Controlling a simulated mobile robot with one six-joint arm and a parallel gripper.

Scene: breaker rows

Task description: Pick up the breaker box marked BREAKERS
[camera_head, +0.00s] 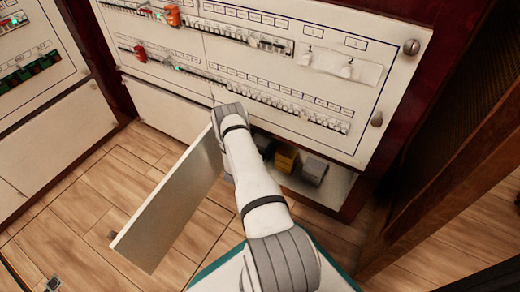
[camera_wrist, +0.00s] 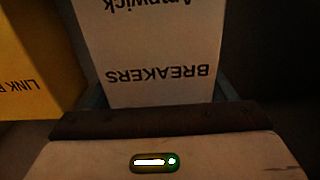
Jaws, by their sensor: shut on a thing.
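The breaker box (camera_wrist: 150,45) is pale, with the word BREAKERS upside down on its face in the wrist view. My gripper (camera_wrist: 161,92) is shut on it, with a dark finger at each side of its near end. The box's far end runs out of the top of the picture. In the head view my gripper is hidden behind my own arm at the open lower compartment, and I cannot make out the held box for sure there.
A yellow box (camera_wrist: 35,60) marked LINK stands close beside it; it also shows in the compartment (camera_head: 286,159). A grey box (camera_head: 314,170) is right of it. The open cabinet door (camera_head: 175,205) hangs left of my arm. The breaker panel (camera_head: 290,75) is above.

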